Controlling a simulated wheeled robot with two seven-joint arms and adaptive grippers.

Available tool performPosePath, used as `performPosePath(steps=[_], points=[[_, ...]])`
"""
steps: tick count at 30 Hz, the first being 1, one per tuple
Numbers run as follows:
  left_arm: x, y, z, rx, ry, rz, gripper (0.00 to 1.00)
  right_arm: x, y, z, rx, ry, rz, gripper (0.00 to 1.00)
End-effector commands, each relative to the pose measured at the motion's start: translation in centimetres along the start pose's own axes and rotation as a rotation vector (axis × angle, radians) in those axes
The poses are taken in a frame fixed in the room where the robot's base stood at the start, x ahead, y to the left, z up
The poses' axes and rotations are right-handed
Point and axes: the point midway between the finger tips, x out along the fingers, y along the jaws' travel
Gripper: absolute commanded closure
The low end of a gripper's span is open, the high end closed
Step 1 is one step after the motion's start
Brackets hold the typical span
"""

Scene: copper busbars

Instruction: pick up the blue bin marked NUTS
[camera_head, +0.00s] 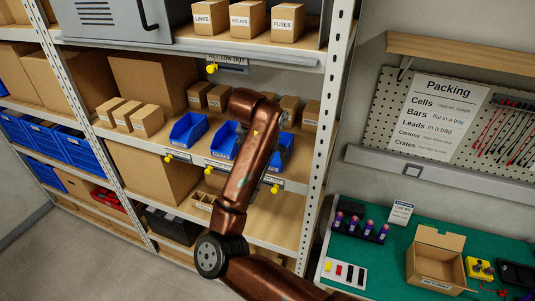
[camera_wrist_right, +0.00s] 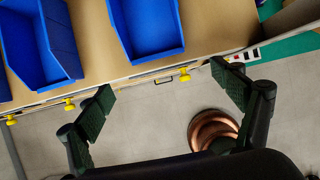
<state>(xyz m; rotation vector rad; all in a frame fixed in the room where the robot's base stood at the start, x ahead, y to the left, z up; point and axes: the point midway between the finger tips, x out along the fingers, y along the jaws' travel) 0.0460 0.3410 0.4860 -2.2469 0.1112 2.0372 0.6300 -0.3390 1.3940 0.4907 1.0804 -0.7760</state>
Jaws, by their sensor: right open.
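Several blue bins stand on the middle shelf: one at the left (camera_head: 188,130), one in the middle (camera_head: 225,141), and one at the right (camera_head: 280,150) partly hidden behind my copper-coloured right arm. The labels on the shelf edge are too small to read, so I cannot tell which bin is marked NUTS. In the right wrist view, one empty-looking blue bin (camera_wrist_right: 147,28) lies just beyond my open right gripper (camera_wrist_right: 162,78), and another (camera_wrist_right: 38,45) is at the left. Nothing is between the fingers. In the head view the right gripper is mostly hidden by the arm. My left gripper is not seen.
Yellow knobs (camera_wrist_right: 185,75) stick out below the shelf edge. A shelf above carries cartons (camera_head: 247,20). A white upright post (camera_head: 325,130) stands right of the bins. A green packing bench (camera_head: 385,255) with an open carton (camera_head: 436,262) is at the right.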

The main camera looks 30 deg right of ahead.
Motion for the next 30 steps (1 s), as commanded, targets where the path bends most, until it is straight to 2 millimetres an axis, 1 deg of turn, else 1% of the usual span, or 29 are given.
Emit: performPosePath(steps=[2,4,12,15,18,22,26,30], points=[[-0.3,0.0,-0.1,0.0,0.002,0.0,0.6,0.1,0.0,0.1,0.001,0.024,0.011,0.13],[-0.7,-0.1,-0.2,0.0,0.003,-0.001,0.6,0.4,-0.1,1.0,0.002,0.029,0.011,0.13],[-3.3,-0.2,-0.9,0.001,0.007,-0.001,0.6,2.4,0.0,6.2,0.0,0.028,0.01,0.13],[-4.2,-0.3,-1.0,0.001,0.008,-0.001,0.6,3.2,0.0,8.0,-0.001,0.028,0.01,0.13],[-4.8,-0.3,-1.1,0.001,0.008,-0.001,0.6,3.9,0.1,9.3,-0.002,0.028,0.01,0.13],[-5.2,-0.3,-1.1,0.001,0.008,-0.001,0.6,4.5,0.2,10.3,-0.001,0.025,0.012,0.13],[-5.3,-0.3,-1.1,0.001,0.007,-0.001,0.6,5.0,0.2,10.4,-0.002,0.027,0.012,0.13],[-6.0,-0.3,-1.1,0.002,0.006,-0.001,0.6,6.5,0.2,10.3,-0.003,0.028,0.01,0.13]])
